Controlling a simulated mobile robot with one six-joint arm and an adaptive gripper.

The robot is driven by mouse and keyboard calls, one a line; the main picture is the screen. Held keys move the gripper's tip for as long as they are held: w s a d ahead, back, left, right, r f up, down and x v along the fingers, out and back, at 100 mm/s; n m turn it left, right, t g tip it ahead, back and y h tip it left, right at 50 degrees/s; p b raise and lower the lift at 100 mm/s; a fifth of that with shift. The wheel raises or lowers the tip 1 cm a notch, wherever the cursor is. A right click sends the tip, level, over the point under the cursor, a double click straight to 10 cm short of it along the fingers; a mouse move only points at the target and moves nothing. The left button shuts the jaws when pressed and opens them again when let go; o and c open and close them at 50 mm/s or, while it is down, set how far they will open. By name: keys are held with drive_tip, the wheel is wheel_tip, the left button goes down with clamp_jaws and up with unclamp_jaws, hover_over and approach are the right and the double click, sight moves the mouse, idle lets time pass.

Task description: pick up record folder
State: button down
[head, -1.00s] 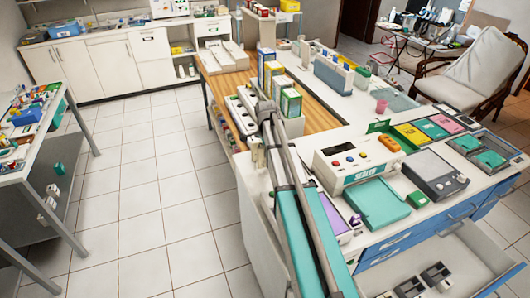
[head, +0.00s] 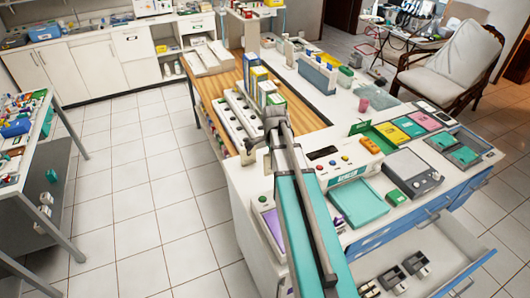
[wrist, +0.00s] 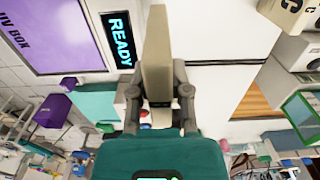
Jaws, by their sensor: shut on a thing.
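A thin beige slab, which I take to be the record folder (wrist: 157,45), stands edge-on between the fingers of my gripper (wrist: 158,100) in the wrist view. The fingers are shut on its lower part, and its faces are turned away from view. In the head view my gripper (head: 273,124) is over the near left end of the white counter, close to the boxes. A small pale piece shows just left of it; I cannot tell whether it is the folder.
The UV box (wrist: 55,35) with a purple panel and READY display is close by in the wrist view. The sealer (head: 347,167), a teal tray (head: 357,204) and upright boxes (head: 258,80) crowd the counter. An open drawer (head: 440,262) juts out front.

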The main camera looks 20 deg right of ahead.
drive_tip(key=shift+s+d+r, duration=0.15)
drive_tip(key=shift+s+r, duration=0.2)
drive_tip(key=shift+s, duration=0.4)
drive_tip(key=shift+f, duration=0.1)
wheel_tip(320, 180, down, 4)
drive_tip(key=b, duration=0.3)
drive_tip(key=shift+r, duration=0.2)
drive_tip(key=shift+s, duration=0.1)
idle(0.3)
